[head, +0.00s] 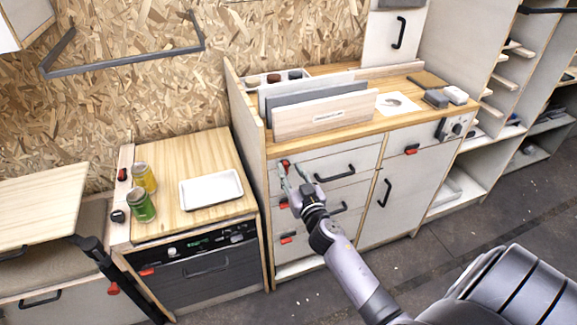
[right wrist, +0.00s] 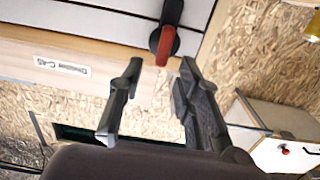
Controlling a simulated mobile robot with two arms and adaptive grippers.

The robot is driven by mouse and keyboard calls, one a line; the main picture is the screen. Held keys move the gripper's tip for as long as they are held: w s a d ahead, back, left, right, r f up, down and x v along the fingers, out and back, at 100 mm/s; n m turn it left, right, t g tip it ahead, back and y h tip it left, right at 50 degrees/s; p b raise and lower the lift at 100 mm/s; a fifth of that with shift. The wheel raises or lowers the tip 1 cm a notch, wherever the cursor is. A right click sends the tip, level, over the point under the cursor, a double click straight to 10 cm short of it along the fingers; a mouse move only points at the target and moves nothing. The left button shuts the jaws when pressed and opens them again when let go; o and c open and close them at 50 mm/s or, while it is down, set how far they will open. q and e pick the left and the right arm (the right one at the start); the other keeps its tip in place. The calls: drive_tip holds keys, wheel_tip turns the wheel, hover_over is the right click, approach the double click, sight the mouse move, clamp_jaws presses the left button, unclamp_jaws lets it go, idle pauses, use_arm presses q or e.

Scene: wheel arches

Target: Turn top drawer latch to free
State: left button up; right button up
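The top drawer latch (head: 286,163) is a small red and black lever at the upper left of the white top drawer (head: 322,167). In the right wrist view the latch (right wrist: 166,42) shows a black end at the top and a red end pointing down in the picture. My right gripper (head: 291,170) is in front of the top drawer, by the latch, and hides part of it in the head view. In the right wrist view its two fingers (right wrist: 160,68) are apart and empty, with the latch's red end just beyond the gap; contact cannot be told. My left gripper is not in view.
Lower drawers have red latches, such as one (head: 287,238). A black drawer handle (head: 334,173) is right of my gripper. The counter above holds upright panels (head: 325,115). A white tray (head: 211,189) and two cans (head: 141,205) stand on the left counter.

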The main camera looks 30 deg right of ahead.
drive_tip(key=shift+x, duration=1.15)
drive_tip(key=shift+c, duration=0.4)
clamp_jaws()
